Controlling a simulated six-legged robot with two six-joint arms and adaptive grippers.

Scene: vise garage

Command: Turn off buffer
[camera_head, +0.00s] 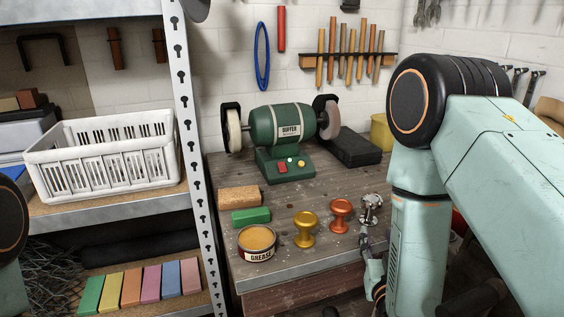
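The green buffer (281,127) stands at the back of the wooden workbench, with a pale wheel at each end. On its front base are a red button (282,168), a small yellowish button (291,162) and another small button (301,163). Whether it is running cannot be told. My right gripper (366,243) is low at the bench's front right, well apart from the buffer and partly hidden by my arm; its opening is unclear. Only a part of my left arm shows at the left edge; its gripper is out of view.
A black case (354,147) lies right. A shelf post (190,130) rises left.

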